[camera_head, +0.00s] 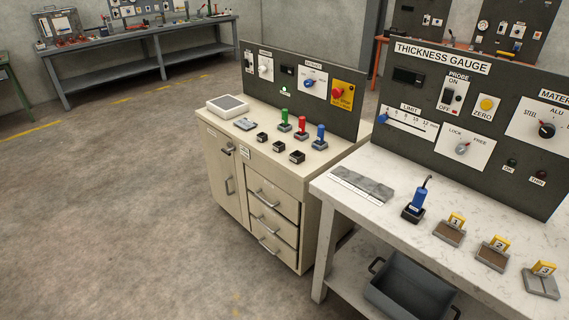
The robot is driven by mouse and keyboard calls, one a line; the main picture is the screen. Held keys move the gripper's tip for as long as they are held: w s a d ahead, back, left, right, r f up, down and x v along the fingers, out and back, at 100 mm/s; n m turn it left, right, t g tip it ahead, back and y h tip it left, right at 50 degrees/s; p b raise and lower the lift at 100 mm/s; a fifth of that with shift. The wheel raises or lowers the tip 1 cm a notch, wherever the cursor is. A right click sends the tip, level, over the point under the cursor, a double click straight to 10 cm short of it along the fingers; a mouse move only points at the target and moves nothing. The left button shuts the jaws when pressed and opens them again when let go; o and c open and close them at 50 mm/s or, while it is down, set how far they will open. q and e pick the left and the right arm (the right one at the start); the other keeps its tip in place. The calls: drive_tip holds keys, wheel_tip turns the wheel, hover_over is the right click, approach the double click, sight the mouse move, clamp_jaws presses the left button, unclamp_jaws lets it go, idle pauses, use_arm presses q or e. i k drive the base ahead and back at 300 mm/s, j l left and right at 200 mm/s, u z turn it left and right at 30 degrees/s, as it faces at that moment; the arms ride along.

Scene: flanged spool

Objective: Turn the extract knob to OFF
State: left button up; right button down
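No knob has a label I can clearly read as extract. On the dark panel at the back of the beige cabinet, a blue knob (309,82) sits on a white plate under a small label too small to read. A pale knob (264,68) sits on another white plate to its left. The positions they point to cannot be read at this size. Neither of my grippers is in view.
A red button (338,92) on a yellow plate is right of the blue knob. Green, red and blue handled tools (302,127) stand on the beige cabinet (222,127). A marble-topped bench (390,177) with a thickness gauge panel (480,105) stands right. The floor at left is clear.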

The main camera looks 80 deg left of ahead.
sight(308, 83)
drive_tip(key=j+u, duration=0.1)
drive_tip(key=u, duration=0.35)
drive_tip(key=k+j+u, duration=0.1)
drive_tip(key=u, duration=0.3)
drive_tip(key=j+u, duration=0.15)
drive_tip(key=u, duration=0.3)
drive_tip(key=j+u, duration=0.2)
drive_tip(key=j, duration=0.2)
drive_tip(key=i+j+u, duration=0.1)
drive_tip(key=j+u, duration=0.15)
drive_tip(key=i+j+u, duration=0.2)
drive_tip(key=j, duration=0.25)
drive_tip(key=i+j, duration=0.1)
drive_tip(key=j, duration=0.6)
